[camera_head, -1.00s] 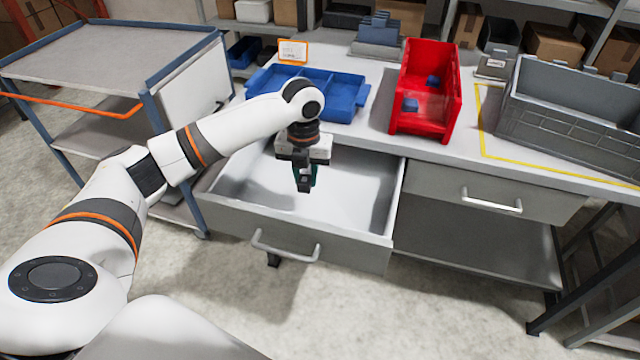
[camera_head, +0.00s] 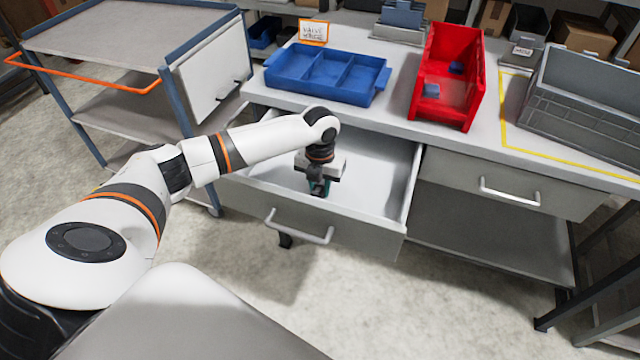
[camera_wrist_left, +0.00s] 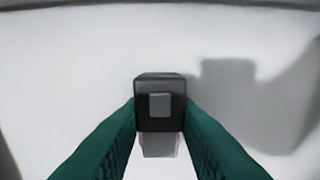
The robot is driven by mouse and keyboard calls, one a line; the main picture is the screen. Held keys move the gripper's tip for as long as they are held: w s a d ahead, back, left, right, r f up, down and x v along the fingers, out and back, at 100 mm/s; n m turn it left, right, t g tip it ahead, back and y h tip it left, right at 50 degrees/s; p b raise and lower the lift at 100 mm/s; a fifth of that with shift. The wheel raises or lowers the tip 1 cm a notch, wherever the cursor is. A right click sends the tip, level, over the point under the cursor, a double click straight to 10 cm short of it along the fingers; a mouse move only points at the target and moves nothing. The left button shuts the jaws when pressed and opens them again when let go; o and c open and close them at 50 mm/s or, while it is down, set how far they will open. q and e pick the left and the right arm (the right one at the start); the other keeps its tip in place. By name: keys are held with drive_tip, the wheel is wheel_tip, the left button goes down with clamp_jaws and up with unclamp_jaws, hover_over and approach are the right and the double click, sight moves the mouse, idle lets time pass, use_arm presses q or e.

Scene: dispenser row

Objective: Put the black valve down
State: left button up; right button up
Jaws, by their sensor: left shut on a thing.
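The black valve (camera_wrist_left: 160,105) shows in the left wrist view as a dark block with a grey square on its top and a lighter grey part below. My left gripper (camera_head: 319,187) is shut on it, with a green finger on each side. In the head view the gripper points down inside the open drawer (camera_head: 385,185), and the valve is mostly hidden by the gripper. The pale drawer floor is behind the valve in the wrist view. I cannot tell whether the valve touches it. My right gripper is not in view.
A blue divided tray (camera_head: 325,78) with a sign (camera_head: 313,32) behind it stands on the worktop above the drawer. A red bin (camera_head: 447,85) holds blue pieces. A grey crate (camera_head: 585,105) stands at right. A trolley (camera_head: 130,40) stands left. The drawer floor around the gripper looks clear.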

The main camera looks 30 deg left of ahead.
sight(320, 186)
use_arm(q)
drive_tip(key=shift+f, duration=0.1)
drive_tip(key=o, duration=1)
wheel_tip(320, 186, up, 12)
drive_tip(key=shift+r, duration=0.2)
